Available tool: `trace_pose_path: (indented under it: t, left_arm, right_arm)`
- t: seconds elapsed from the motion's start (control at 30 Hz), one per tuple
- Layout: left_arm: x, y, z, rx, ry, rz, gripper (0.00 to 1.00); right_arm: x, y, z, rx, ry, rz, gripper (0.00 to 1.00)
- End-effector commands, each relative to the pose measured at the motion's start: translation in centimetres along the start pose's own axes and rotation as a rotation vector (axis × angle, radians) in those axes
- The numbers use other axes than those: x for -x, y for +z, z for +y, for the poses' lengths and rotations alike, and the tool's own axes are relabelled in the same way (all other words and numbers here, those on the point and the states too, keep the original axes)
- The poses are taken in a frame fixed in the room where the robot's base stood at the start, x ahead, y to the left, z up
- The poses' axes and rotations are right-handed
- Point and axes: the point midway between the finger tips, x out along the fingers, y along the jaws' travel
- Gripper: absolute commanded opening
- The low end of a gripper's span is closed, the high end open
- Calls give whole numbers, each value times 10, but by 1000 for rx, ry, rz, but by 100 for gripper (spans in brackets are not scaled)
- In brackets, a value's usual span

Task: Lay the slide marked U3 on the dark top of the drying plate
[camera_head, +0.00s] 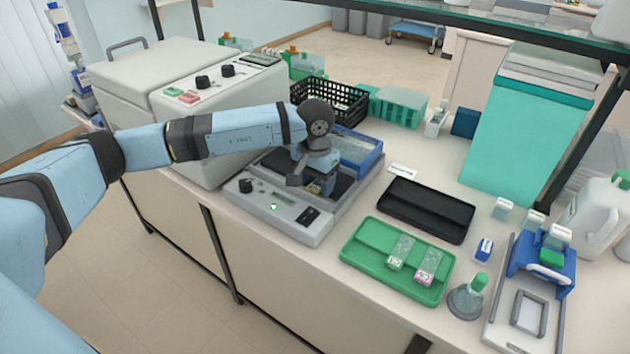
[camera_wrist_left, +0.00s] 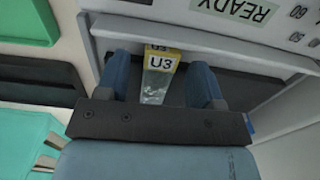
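The slide marked U3 (camera_wrist_left: 158,80) has a yellow label and a clear body. In the left wrist view it lies between the two blue fingers of my left gripper (camera_wrist_left: 162,85), with a gap showing on each side, so the gripper looks open around it. The slide appears to rest on the dark top (camera_wrist_left: 240,88) of the drying plate, though its underside is hidden. In the head view the grey drying plate (camera_head: 272,207) stands on the bench, and my left gripper (camera_head: 312,184) is low over its dark top. A small yellow bit of the slide shows there. My right gripper is not in view.
A green tray (camera_head: 365,262) holds two slides, with a black tray (camera_head: 428,208) behind it. A blue-rimmed tray (camera_head: 360,150) sits behind the plate. A white machine (camera_head: 205,125) stands to the left. A flask (camera_head: 467,298) and blue rack (camera_head: 540,262) are at right.

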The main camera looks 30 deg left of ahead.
Motion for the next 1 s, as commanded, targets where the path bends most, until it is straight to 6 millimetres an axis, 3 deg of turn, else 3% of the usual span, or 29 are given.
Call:
trace_pose_path:
  t: [0.37, 0.57, 0.8, 1.0]
  left_arm:
    - [3, 0, 0, 0, 0, 1, 63]
    - [37, -1, 0, -1, -1, 3, 63]
    - [93, -1, 0, 1, -1, 4, 63]
    - [126, 0, 0, 0, 0, 3, 63]
  right_arm:
    - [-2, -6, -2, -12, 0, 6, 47]
    - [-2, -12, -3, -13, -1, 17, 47]
    - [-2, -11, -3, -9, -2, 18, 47]
    - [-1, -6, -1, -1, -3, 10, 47]
